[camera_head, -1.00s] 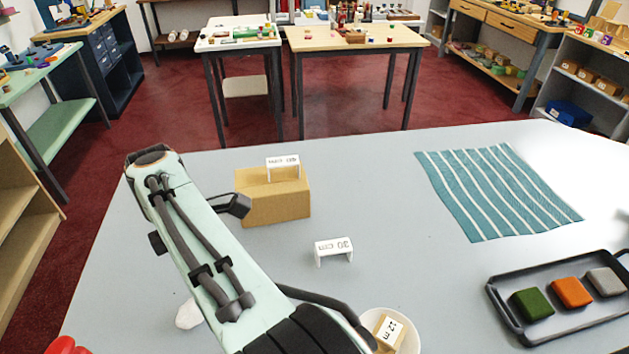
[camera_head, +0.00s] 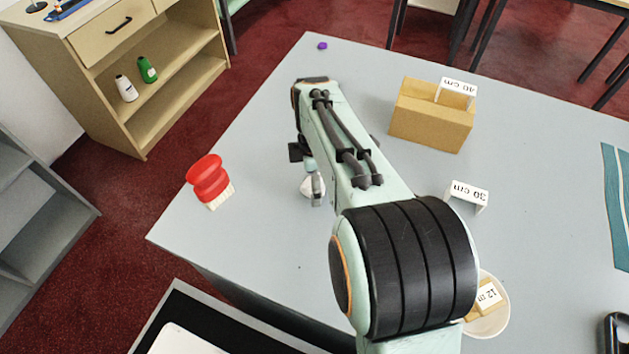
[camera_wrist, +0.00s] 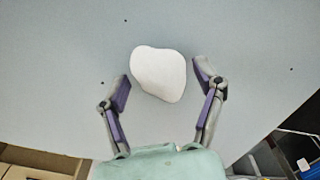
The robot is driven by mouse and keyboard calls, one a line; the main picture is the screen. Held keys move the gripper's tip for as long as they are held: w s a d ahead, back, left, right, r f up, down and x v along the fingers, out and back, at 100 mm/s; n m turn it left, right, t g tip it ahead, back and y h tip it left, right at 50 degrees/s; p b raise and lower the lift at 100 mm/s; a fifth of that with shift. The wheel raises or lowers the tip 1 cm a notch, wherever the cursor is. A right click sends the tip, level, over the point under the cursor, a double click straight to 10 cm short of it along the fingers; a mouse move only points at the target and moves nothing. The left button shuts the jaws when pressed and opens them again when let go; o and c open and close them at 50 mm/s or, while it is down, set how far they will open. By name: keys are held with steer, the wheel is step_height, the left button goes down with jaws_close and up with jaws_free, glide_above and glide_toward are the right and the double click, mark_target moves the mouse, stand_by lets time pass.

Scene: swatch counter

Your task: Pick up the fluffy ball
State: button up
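A small purple ball (camera_head: 322,45) lies near the far left edge of the grey table in the head view; it is too small to tell whether it is fluffy. A smooth, irregular white lump (camera_wrist: 158,74) lies on the table in the wrist view. It also shows in the head view (camera_head: 307,188), partly hidden behind my gripper. My gripper (camera_wrist: 161,70) is open and empty above the table, its purple-padded fingers on either side of the white lump, with gaps. The purple ball is not in the wrist view.
A red-handled brush (camera_head: 208,182) lies at the table's left edge. A cardboard-coloured box (camera_head: 430,120) and a 30 cm marker (camera_head: 467,192) stand to the right of my arm. A dish (camera_head: 497,319) with a 12 m block is near the front.

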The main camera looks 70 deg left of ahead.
steer(key=c, duration=0.4)
